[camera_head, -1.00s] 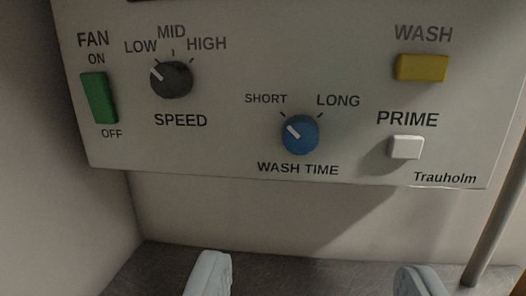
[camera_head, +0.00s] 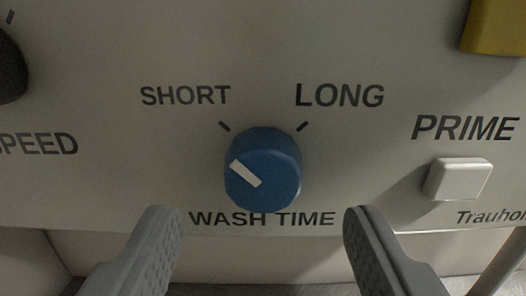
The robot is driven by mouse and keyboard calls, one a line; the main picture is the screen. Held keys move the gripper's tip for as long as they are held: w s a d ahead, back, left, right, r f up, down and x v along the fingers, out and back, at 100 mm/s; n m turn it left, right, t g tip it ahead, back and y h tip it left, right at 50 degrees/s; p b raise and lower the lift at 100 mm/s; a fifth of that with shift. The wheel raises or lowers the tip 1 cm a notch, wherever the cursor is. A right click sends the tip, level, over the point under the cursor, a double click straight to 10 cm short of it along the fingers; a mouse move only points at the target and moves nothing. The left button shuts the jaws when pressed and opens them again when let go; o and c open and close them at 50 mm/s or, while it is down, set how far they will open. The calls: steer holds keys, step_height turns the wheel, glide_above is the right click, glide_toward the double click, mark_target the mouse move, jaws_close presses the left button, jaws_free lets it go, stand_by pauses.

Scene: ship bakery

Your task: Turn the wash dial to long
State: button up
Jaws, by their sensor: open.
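The blue wash time dial (camera_head: 275,183) is on the pale control panel (camera_head: 120,190), in the middle of the view. Its white pointer mark (camera_head: 245,173) points up and left, toward the tick by SHORT. The LONG label (camera_head: 339,95) and its tick are up and right of the dial. My gripper (camera_head: 262,212) is open, with one grey finger low on each side of the dial. The fingers look apart from the dial, and nothing is between them except the view of the dial and panel.
The white PRIME button (camera_head: 459,180) is right of the dial. The yellow wash button (camera_head: 495,27) is at the top right. The dark speed knob (camera_head: 10,68) is at the left edge. A pale wall and a metal surface show below the panel.

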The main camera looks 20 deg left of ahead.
mark_target(264, 187)
steer(key=shift+x, duration=1.65)
steer(key=c, duration=1)
